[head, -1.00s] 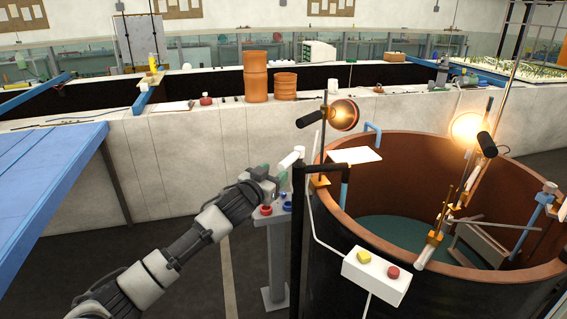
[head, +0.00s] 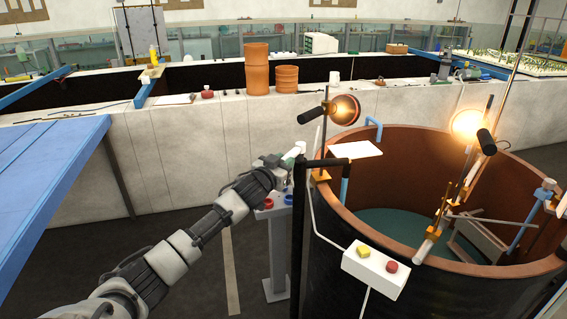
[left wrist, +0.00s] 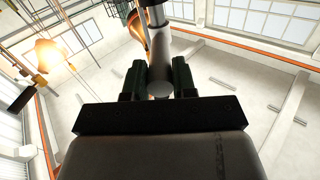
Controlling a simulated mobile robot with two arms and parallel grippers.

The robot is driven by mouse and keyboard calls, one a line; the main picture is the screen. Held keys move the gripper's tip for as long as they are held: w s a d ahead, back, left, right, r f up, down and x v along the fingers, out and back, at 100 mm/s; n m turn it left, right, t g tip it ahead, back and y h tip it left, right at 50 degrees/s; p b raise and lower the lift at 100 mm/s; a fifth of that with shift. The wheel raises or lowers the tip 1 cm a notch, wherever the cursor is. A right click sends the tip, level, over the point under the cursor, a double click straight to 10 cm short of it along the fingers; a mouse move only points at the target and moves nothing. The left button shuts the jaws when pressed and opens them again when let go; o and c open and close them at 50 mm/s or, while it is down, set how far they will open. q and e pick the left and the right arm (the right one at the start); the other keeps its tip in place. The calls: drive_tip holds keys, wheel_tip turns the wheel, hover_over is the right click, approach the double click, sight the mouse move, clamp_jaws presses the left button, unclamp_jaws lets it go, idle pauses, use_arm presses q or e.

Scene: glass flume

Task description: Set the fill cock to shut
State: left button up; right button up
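The fill cock shows as a pale, rounded handle (head: 297,149) above a small grey pedestal, beside the big round tank. In the left wrist view its pale cylindrical end (left wrist: 161,86) lies between the two dark green fingers, with a grey ring and shaft beyond it. My left gripper (head: 286,160) is at this handle, and its fingers (left wrist: 160,76) look closed against both sides of it. The handle is tilted up to the right in the head view. The cock's body is mostly hidden behind my gripper. My right gripper is in neither view.
The pedestal (head: 275,240) carries red and blue knobs just below my gripper. A dark post (head: 298,225) stands close on the right. The copper-rimmed tank (head: 400,222) with lamps and a white button box (head: 376,272) lies beyond. A blue table (head: 45,175) is at left.

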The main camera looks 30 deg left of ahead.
use_arm(q)
clamp_jaws()
drive_tip(key=shift+d+f+n+y+b, duration=0.2)
drive_tip(key=shift+d+n+y+b, duration=0.35)
drive_tip(key=shift+y+b, duration=0.35)
drive_tip(key=w+d+n+g+y+b, duration=0.2)
drive_tip(key=d+n+g+y+b, duration=0.3)
drive_tip(key=b, duration=0.9)
drive_tip(key=n+y, duration=0.2)
drive_tip(key=y, duration=0.2)
drive_tip(key=shift+w+d+r+y+b, duration=0.25)
drive_tip(key=shift+w+y+b, duration=0.05)
drive_tip(key=shift+w+y, duration=0.1)
drive_tip(key=o, duration=0.8)
unclamp_jaws()
drive_tip(key=shift+c, duration=0.2)
